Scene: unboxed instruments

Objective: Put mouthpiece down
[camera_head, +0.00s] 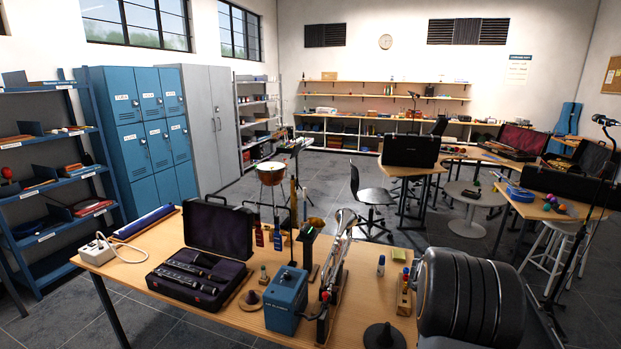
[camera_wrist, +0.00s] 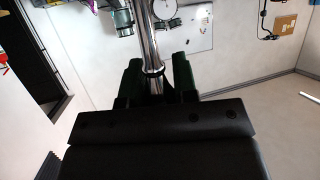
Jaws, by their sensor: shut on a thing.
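In the wrist view, my gripper (camera_wrist: 154,82) has its dark fingers shut on a shiny silver tubular piece, which looks like the mouthpiece (camera_wrist: 149,40). The piece has a ring near the fingers and runs up to the top edge of the picture. Its far end is out of view. In the head view, I cannot make out my gripper or the held piece. A wooden workbench (camera_head: 172,304) fills the foreground, with a silver brass instrument (camera_head: 336,252) upright near its middle.
An open case (camera_head: 187,290) with dark instrument parts lies left on the bench. Small bottles stand behind. My dark arm link covers the bench's right end.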

